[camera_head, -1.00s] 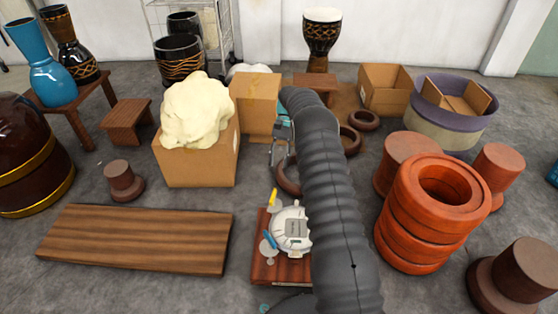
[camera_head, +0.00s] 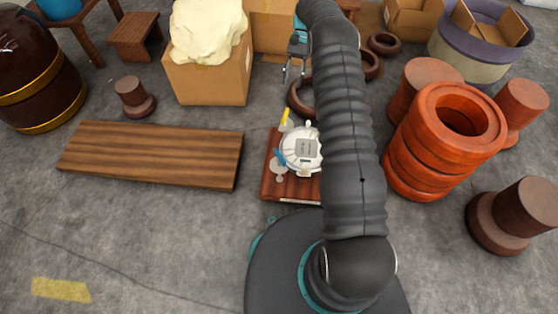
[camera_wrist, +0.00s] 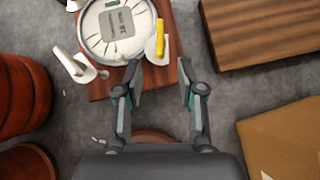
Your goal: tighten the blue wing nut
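The blue wing nut (camera_head: 280,157) is at the left side of a round white device (camera_head: 302,148) with a grey label, in the head view. A yellow wing-shaped piece (camera_head: 285,117) stands just beyond it. The device is on a reddish wooden board (camera_head: 290,191). In the wrist view, the device (camera_wrist: 111,30) and the yellow piece (camera_wrist: 160,38) show beyond the fingertips, while I cannot make out the blue wing nut. My gripper (camera_wrist: 158,72) is open and empty, its two fingers apart. In the head view, my gripper (camera_head: 294,72) is beyond the device. My arm hides the board's right part.
A long wooden plank (camera_head: 150,153) lies left of the board. A cardboard box (camera_head: 207,78) with a cream lump stands at the back left. Stacked orange rings (camera_head: 443,140) stand to the right. Dark rings (camera_head: 302,98) lie near my gripper.

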